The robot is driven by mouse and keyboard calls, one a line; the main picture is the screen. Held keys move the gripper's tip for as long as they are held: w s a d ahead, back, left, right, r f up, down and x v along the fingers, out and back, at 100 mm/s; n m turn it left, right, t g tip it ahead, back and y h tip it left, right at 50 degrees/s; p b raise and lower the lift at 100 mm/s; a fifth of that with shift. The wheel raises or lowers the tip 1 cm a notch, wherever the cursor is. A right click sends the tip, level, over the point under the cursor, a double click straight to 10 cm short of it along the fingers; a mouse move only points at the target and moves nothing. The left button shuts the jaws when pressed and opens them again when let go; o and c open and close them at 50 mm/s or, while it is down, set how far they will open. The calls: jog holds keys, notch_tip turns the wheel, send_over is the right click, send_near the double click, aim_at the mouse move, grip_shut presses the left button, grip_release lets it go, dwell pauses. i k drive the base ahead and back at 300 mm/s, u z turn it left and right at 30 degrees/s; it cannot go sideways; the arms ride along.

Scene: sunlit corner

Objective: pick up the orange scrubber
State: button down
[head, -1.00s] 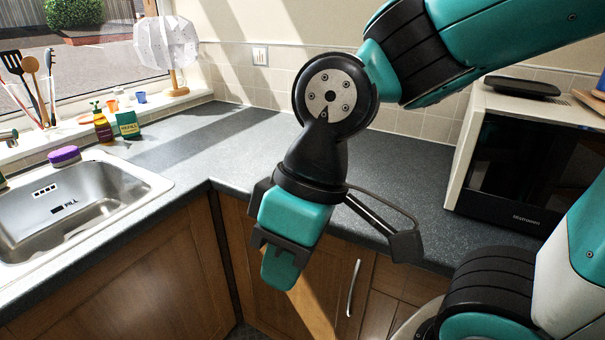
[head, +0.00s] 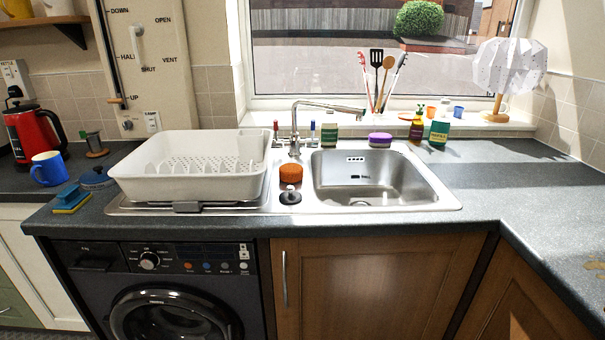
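The orange scrubber (head: 291,173) is a small round orange thing in the head view. It sits on the steel sink surround, between the white dish rack and the sink basin (head: 372,180). A dark plug or knob (head: 290,195) stands just in front of it. My gripper and arm are not in the head view now, so I cannot see whether the gripper is open or shut.
The white dish rack (head: 190,188) stands left of the scrubber, and the tap (head: 296,130) rises behind it. A purple-topped scrubber (head: 380,139) lies behind the basin. A blue mug (head: 48,168), red kettle (head: 36,130) and sponge (head: 72,199) are at left. The right counter (head: 520,185) is mostly clear.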

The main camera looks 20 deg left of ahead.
aim_at(289, 173)
jog(key=z, duration=0.05)
jog(key=k, duration=0.4)
jog(key=u, duration=1.15)
jog(key=i, duration=0.85)
jog(key=u, duration=0.55)
jog(key=i, duration=1.25)
jog(key=z, duration=0.35)
